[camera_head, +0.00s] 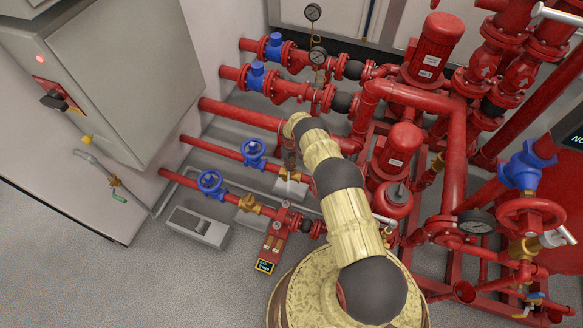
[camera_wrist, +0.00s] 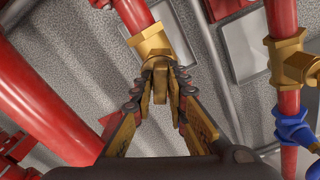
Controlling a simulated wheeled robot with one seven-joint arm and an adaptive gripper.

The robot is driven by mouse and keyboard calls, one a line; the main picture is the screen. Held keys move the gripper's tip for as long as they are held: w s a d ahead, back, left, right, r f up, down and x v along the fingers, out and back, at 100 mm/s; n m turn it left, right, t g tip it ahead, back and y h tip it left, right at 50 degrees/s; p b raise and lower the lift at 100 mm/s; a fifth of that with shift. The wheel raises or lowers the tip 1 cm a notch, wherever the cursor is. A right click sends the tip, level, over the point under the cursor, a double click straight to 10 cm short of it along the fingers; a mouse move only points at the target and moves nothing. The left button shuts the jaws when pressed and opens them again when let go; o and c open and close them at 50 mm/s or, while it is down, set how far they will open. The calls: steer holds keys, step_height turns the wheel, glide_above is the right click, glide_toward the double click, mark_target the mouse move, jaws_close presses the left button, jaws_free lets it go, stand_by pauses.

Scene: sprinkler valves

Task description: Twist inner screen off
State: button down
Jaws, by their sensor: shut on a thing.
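In the wrist view a brass fitting (camera_wrist: 151,40) sits on a slanting red pipe. A brass piece (camera_wrist: 160,88), which I take to be the inner screen's end, joins the fitting's lower side or touches it. I cannot tell whether it is loose from the fitting. My gripper (camera_wrist: 160,72) is shut on this piece, with one dark finger on each side. The fingers hide part of it.
A second red pipe with a brass fitting (camera_wrist: 290,62) and a blue valve (camera_wrist: 296,130) runs close on the right. Blue handwheels (camera_head: 254,153) and a grey floor box (camera_head: 198,227) stand left of my arm. Red pumps (camera_head: 435,48) and pipes crowd the right.

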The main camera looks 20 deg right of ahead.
steer(key=shift+s+a+f, duration=0.35)
steer(key=shift+s, duration=0.05)
steer(key=shift+n, duration=1.6)
steer(key=n, duration=0.2)
steer(key=shift+n, duration=0.4)
steer(key=shift+w+d+r+p, duration=0.2)
steer(key=shift+r+p, duration=0.5)
steer(key=shift+r, duration=0.75)
steer(key=shift+w+d+r+p, duration=0.15)
steer(key=shift+r+p, duration=0.55)
steer(key=shift+r, duration=0.7)
steer(key=shift+a+r+p, duration=0.1)
steer(key=shift+r+p, duration=0.8)
steer(key=shift+r, duration=0.95)
